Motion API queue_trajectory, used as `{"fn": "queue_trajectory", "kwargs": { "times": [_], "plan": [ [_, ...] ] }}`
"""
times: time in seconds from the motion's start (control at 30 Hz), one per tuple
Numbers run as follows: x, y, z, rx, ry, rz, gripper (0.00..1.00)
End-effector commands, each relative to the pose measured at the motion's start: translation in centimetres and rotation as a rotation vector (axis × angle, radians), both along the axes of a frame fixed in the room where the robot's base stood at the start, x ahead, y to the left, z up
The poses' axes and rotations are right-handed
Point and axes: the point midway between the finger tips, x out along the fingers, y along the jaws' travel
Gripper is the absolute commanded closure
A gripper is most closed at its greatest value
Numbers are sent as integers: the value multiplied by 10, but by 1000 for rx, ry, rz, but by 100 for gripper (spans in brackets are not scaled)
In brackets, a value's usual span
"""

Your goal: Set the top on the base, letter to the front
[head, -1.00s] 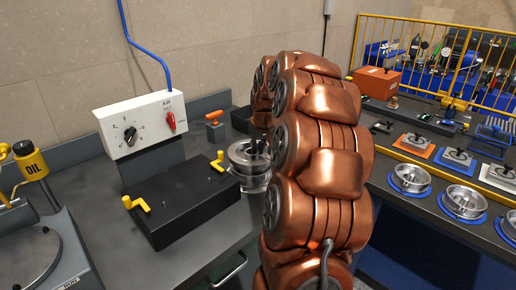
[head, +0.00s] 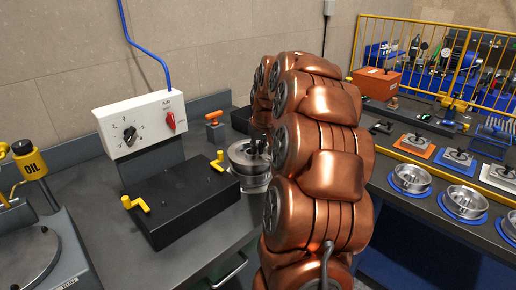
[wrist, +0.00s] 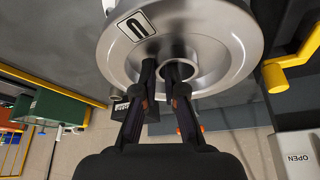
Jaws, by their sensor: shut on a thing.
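The top is a round, shiny metal dish with a central hub; it fills the upper middle of the wrist view (wrist: 228,62). A white label with a dark letter like a U (wrist: 136,27) lies on its face, left of the hub. My gripper (wrist: 166,70) is shut on the hub's wall, one finger outside and one at the opening. In the head view the top (head: 240,153) sits level behind the black box, with my gripper (head: 259,142) over it. A metal part below it, apparently the base (head: 256,182), is mostly covered; I cannot tell whether they touch.
A black box (head: 180,200) with yellow handles stands just left of the metal parts. A white control box (head: 140,124) and an orange-handled part (head: 214,127) are behind. Metal dishes on blue rings (head: 463,200) line the right bench. My copper arm hides the middle.

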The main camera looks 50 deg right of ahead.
Motion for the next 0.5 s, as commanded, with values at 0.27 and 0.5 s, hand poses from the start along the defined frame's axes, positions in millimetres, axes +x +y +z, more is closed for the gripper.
{"fn": "queue_trajectory", "kwargs": {
  "times": [0.27, 0.5],
  "plan": [
    [0, 0, -2, -3, -3, 0, 100],
    [0, 0, -3, -1, -2, 0, 79]
  ]
}}
